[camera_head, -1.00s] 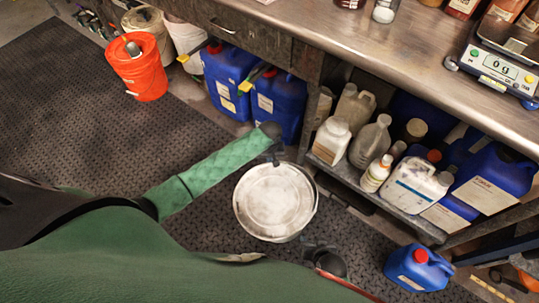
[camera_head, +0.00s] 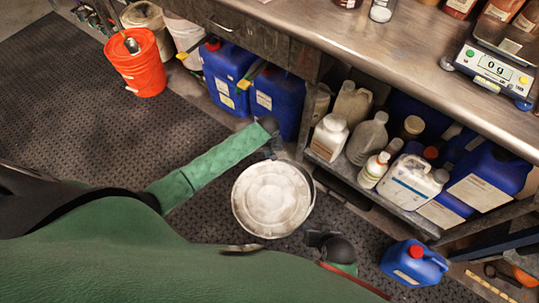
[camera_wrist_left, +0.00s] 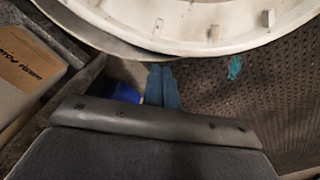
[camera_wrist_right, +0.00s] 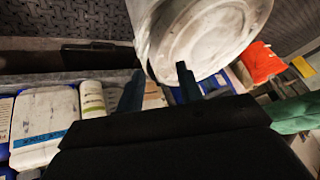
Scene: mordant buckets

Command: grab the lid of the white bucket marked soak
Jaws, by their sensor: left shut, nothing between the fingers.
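A white bucket with a round, ridged white lid (camera_head: 270,200) stands on the floor in the middle of the head view. The lid also shows in the right wrist view (camera_wrist_right: 215,35), and a white rim with small tabs fills the top of the left wrist view (camera_wrist_left: 190,25). I cannot read any marking on the bucket. My left gripper (camera_head: 277,150) is at the far edge of the lid; its fingers (camera_wrist_left: 162,75) are together and empty just below the rim. My right gripper (camera_head: 325,240) is at the lid's near right; its fingers (camera_wrist_right: 158,82) are apart, with nothing seen between them.
A metal workbench (camera_head: 390,50) runs along the back, with a lower shelf of bottles and jugs (camera_head: 400,185). Blue canisters (camera_head: 275,102) stand behind my left arm, an orange bucket (camera_head: 135,70) at far left. A small blue jug (camera_head: 412,265) stands right of my right gripper.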

